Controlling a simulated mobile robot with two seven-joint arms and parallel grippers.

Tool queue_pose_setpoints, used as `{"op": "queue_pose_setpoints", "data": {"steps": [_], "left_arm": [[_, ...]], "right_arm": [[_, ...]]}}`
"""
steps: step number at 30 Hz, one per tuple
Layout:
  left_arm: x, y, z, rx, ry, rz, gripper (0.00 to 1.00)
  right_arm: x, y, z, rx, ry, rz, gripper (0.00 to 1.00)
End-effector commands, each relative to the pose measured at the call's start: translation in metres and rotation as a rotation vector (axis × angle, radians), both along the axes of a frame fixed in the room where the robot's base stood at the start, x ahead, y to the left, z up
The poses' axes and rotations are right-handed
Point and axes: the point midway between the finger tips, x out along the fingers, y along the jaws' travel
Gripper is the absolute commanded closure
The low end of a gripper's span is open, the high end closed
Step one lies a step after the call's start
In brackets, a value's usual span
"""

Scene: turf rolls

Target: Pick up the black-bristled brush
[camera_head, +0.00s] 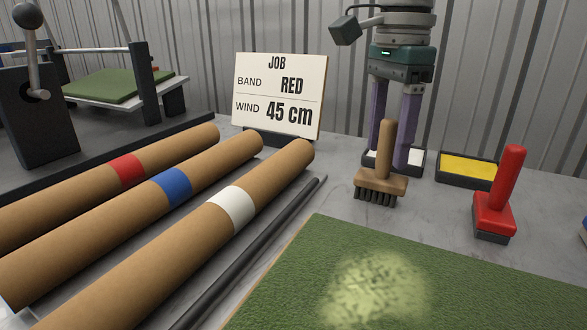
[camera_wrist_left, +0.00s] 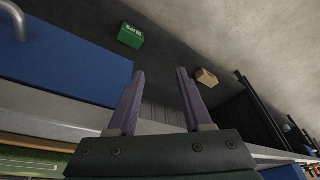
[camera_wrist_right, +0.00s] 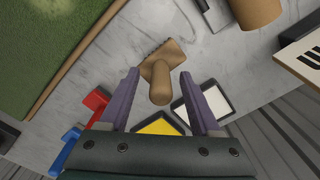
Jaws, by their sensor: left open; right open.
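The black-bristled brush (camera_head: 380,183) stands upright on the grey table, bristles down, with a wooden block and handle. In the right wrist view its handle (camera_wrist_right: 160,84) points towards the camera and shows between the fingertips. My right gripper (camera_head: 391,158) is open, pointing down at the brush; in the head view the handle shows in front of the gap between its fingers. I cannot tell whether the handle is fully between them; neither finger visibly touches it. My left gripper (camera_wrist_left: 160,72) is open and empty, away from the table items, and is not seen in the head view.
A white pad tray (camera_head: 422,162) and a yellow pad tray (camera_head: 467,170) lie behind the brush. A red-handled tool (camera_head: 500,200) stands right of it. Turf (camera_head: 300,285) lies in front. Several cardboard tubes (camera_head: 270,185) and a dark rod (camera_head: 262,245) lie left. A job sign (camera_head: 280,95) stands behind.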

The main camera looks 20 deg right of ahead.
Motion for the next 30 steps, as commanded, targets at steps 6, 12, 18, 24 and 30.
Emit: {"op": "queue_pose_setpoints", "data": {"steps": [6, 12, 18, 24, 30], "left_arm": [[0.0, -0.001, 0.0002, -0.004, 0.001, 0.003, 0.5], [-0.0001, -0.0009, 0.0001, -0.004, 0.001, 0.003, 0.5], [0.0, -0.0005, 0.0001, -0.002, 0.0, 0.001, 0.5], [-0.0001, 0.0009, 0.0001, 0.003, 0.001, -0.002, 0.5], [-0.0001, 0.0018, 0.0001, 0.007, 0.0, -0.004, 0.5]], "right_arm": [[0.0002, 0.0002, 0.0006, 0.0, -0.001, 0.0, 0.44], [0.0002, 0.0002, 0.0008, 0.001, -0.001, 0.0, 0.66], [0.0002, 0.0002, 0.0009, 0.001, -0.001, 0.0, 0.89], [0.0002, 0.0002, 0.0009, 0.001, -0.001, 0.0, 1.0], [0.0004, 0.0003, 0.0013, 0.001, -0.002, 0.0, 1.0]]}}
